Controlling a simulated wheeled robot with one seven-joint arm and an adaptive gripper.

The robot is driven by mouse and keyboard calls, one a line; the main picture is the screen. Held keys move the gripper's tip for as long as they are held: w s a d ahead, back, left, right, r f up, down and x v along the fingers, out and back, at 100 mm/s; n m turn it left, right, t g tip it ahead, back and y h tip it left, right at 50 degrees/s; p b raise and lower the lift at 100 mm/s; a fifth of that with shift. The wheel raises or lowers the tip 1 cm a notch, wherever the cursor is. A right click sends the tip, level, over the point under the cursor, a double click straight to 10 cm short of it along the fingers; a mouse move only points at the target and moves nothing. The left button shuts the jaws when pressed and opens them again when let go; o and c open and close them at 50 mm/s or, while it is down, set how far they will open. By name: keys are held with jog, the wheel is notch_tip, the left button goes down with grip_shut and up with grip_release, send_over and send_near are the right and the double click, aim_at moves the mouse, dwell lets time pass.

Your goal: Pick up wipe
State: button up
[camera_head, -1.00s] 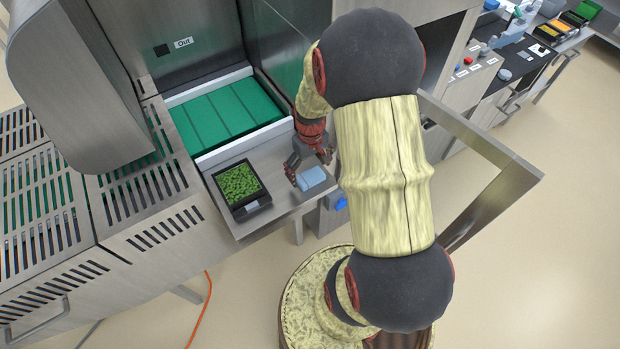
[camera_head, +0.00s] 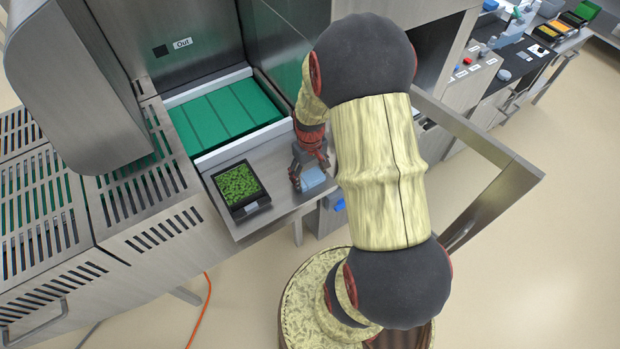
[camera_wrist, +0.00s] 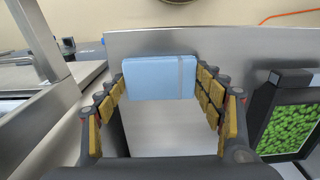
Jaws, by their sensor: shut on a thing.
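In the head view the wipe (camera_head: 313,179) shows at the right part of the metal shelf, partly hidden by my gripper (camera_head: 308,176). My gripper is shut on the wipe, low over the shelf. Whether the wipe touches the shelf is hard to tell.
A black tray of green pieces (camera_head: 241,187) stands on the metal shelf (camera_head: 272,216) left of my gripper. Behind the shelf is a green conveyor (camera_head: 225,112) under an "Out" sign. A metal frame (camera_head: 483,135) is on the right. Open floor lies in front.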

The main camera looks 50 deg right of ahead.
aim_at(310, 176)
jog(key=c, duration=0.3)
jog(key=shift+r, duration=0.55)
notch_tip(310, 176, up, 2)
jog(key=shift+r+p, duration=0.25)
jog(key=shift+p, duration=0.1)
jog(key=s+a+r, duration=0.1)
jog(key=s+r, duration=0.2)
jog(key=s, duration=0.1)
jog(key=s+a+r+p, duration=0.1)
jog(key=s+r, duration=0.2)
jog(key=s, duration=0.2)
jog(key=s+a+r+p, duration=0.1)
jog(key=s+r, duration=0.2)
jog(key=s, duration=0.1)
jog(key=shift+s+a+r, duration=0.15)
jog(key=shift+s+r, duration=0.05)
jog(key=shift+s, duration=0.15)
